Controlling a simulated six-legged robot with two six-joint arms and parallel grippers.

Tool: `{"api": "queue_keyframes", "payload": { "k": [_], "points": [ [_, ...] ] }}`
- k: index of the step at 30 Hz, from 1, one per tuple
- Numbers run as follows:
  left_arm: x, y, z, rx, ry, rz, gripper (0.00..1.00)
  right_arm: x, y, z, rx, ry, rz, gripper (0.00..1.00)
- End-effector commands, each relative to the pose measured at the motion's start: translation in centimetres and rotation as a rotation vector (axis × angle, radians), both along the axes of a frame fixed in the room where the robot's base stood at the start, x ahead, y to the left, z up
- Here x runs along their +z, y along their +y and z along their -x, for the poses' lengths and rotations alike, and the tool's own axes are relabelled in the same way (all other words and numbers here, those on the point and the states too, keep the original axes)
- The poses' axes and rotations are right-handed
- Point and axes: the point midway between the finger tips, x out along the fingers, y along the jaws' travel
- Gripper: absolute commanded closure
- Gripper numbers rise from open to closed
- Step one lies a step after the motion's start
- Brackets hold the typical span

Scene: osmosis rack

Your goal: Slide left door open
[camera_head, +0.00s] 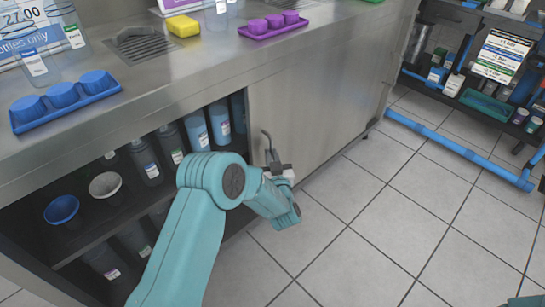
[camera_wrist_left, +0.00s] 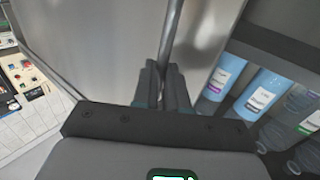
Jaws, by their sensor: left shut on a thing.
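The left door is a brushed steel panel (camera_head: 310,105) under the counter; it also fills the middle of the left wrist view (camera_wrist_left: 110,45). Its handle is a thin grey vertical bar (camera_head: 266,140) near the door's left edge. My left gripper (camera_head: 276,168) is at the handle, and in the left wrist view its dark fingers (camera_wrist_left: 164,88) are shut around the bar (camera_wrist_left: 173,35). To the left of the door, the cabinet is open and shows shelves with bottles. My right gripper is not in view.
Blue-labelled bottles (camera_head: 219,122) stand inside the cabinet by the door's edge. The steel counter (camera_head: 200,75) above holds a blue cup tray (camera_head: 70,115), a purple tray (camera_head: 272,30) and a yellow sponge (camera_head: 183,26). The tiled floor (camera_head: 370,220) in front is clear. A stocked rack (camera_head: 480,105) stands at right.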

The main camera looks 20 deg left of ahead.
Motion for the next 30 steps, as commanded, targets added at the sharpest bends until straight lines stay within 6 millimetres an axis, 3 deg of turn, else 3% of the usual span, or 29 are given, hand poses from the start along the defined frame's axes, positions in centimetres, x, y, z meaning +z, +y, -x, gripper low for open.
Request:
{"api": "queue_keyframes", "payload": {
  "k": [11, 12, 14, 25, 30],
  "points": [
    [-0.1, 0.0, 0.2, -0.002, 0.001, 0.0, 1.0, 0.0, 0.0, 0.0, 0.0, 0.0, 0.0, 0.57],
    [-0.1, 0.0, 0.2, -0.002, 0.001, 0.0, 0.78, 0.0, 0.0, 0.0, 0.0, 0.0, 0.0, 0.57],
    [-0.1, 0.0, 0.1, -0.002, 0.001, 0.0, 0.62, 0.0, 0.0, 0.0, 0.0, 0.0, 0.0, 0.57],
    [0.1, -0.5, 0.4, -0.002, 0.001, 0.0, 0.62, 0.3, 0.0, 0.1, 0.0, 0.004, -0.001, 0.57],
    [0.3, -2.3, 2.9, -0.005, 0.006, -0.001, 0.62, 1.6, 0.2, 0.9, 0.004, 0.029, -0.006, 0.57]
  ]
}}
